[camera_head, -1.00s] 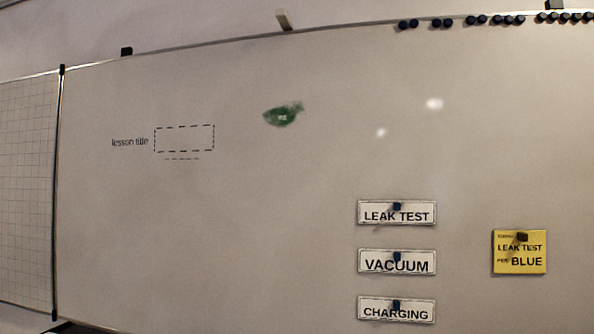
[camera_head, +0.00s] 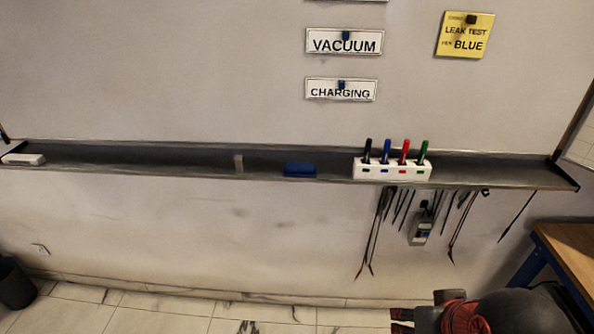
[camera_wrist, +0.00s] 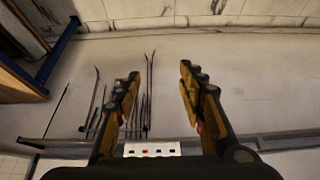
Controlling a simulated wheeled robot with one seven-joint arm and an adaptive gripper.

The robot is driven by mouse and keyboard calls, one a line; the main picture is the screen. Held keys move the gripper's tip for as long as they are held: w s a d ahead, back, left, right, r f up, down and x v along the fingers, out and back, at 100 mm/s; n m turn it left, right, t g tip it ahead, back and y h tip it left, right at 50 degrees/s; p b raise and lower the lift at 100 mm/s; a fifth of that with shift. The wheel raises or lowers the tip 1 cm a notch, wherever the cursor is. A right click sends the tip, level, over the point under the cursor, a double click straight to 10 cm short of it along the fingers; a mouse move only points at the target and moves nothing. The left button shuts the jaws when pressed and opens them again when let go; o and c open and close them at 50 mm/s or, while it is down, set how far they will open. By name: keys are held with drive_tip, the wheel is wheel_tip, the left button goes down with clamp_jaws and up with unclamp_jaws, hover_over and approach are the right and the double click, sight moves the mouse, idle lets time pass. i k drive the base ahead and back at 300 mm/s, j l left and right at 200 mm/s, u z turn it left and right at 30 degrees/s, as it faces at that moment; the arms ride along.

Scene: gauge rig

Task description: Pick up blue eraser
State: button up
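The blue eraser (camera_head: 300,170) lies on the long dark ledge (camera_head: 210,161) under the whiteboard, left of the white marker holder (camera_head: 392,171) in the head view. I cannot make out the eraser in the wrist view. My gripper (camera_wrist: 158,75) is open in the wrist view, with nothing between its two fingers. The marker holder also shows in the wrist view (camera_wrist: 152,150), low between the fingers. My dark and red arm shows at the bottom right of the head view, below the ledge and apart from the eraser.
A white block (camera_head: 23,159) lies at the ledge's left end, and a small grey piece (camera_head: 239,163) sits left of the eraser. Cables and a meter (camera_head: 421,229) hang below the marker holder. A wooden-topped bench (camera_head: 572,250) stands at right, a dark bin (camera_head: 15,284) at left.

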sight(291, 170)
drive_tip(key=i+l, duration=0.1)
drive_tip(key=i, duration=0.8)
drive_tip(key=i+u, duration=0.35)
drive_tip(key=i+l+u, duration=0.1)
drive_tip(key=u, duration=0.75)
